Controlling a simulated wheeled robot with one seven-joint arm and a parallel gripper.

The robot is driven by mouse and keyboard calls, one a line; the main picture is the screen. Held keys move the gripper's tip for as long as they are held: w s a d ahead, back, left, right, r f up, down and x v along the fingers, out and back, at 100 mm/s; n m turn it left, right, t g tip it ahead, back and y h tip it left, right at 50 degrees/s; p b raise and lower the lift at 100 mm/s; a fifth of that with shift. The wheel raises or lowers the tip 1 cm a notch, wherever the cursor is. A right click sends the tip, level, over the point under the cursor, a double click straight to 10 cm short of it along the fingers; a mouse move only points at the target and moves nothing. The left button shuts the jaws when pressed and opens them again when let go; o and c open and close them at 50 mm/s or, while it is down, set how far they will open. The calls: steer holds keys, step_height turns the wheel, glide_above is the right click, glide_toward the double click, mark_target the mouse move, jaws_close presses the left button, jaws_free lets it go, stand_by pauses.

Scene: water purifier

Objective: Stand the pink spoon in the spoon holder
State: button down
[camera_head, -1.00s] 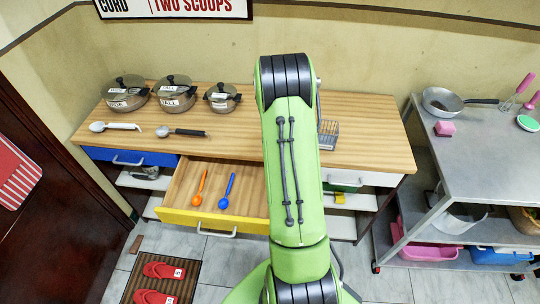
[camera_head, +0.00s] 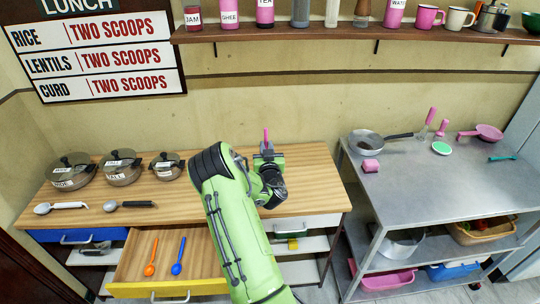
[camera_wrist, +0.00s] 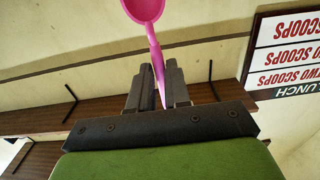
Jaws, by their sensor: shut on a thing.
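The pink spoon (camera_wrist: 146,10) is gripped by its handle between the dark jaws of my gripper (camera_wrist: 158,88). Its bowl lies beyond the jaws at the top of the wrist view. In the head view only a thin upright bit of the pink spoon (camera_head: 266,135) shows above my gripper (camera_head: 267,150), over the back right of the wooden counter. The grey wire spoon holder stood in that area in the earlier head frame. Now I cannot tell it apart from my gripper and arm, which cover that spot.
Pots (camera_head: 122,166) and two spoons lie on the wooden counter (camera_head: 310,180) at left. An open drawer (camera_head: 205,262) below holds orange (camera_head: 151,256) and blue (camera_head: 178,256) spoons. A metal table (camera_head: 430,190) with a pan stands at right. A wall shelf (camera_head: 350,37) runs above.

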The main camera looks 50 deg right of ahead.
step_height(320, 180, down, 13)
steer(key=b, duration=1.2)
steer(key=shift+a+r, duration=0.15)
steer(key=shift+a, duration=0.05)
steer(key=c, duration=1)
jaws_free()
